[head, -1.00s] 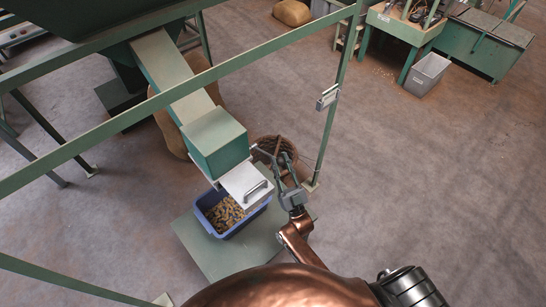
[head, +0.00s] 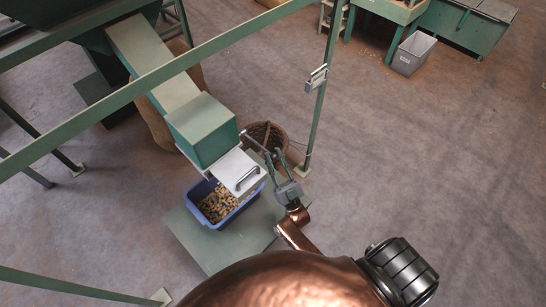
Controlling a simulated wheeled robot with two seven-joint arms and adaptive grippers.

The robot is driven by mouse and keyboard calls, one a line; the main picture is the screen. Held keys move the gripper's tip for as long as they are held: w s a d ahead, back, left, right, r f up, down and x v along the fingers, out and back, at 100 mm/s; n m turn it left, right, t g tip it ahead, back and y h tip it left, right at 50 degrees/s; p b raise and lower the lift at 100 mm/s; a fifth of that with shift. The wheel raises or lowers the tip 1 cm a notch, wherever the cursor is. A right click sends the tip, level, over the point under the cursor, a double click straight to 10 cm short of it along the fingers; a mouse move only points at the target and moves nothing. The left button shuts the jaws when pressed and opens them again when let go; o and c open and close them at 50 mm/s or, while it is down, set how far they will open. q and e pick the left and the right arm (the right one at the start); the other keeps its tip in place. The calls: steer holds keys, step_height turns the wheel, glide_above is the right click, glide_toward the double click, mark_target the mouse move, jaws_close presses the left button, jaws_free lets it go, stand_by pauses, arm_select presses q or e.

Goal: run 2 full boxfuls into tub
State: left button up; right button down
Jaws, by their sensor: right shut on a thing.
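The blue tub (head: 237,211) stands on a green plate and holds a heap of tan nuts (head: 215,203). Above it is the green box (head: 203,130) at the foot of the sloping chute. A pale slide plate (head: 227,174) with a dark handle (head: 247,178) sticks out of the box's lower front, over part of the tub. My right gripper (head: 271,156) is just right of the box, shut on a dark bar (head: 252,140) that reaches to the box's side. The inside of the box is hidden. My left gripper is out of view.
A pale chute (head: 152,60) slopes down to the box. A green frame with a rail and post (head: 318,100) crosses the space near my arm. A wicker basket (head: 287,137) stands behind my gripper. A grey bin (head: 412,55) stands farther right. Floor at right is clear.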

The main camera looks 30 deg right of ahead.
steer(key=shift+f, duration=0.2)
steer(key=c, duration=1.6)
jaws_free()
steer(key=shift+r, duration=0.15)
steer(key=v, duration=1.2)
steer(key=shift+w, duration=0.1)
steer(key=shift+c, duration=0.7)
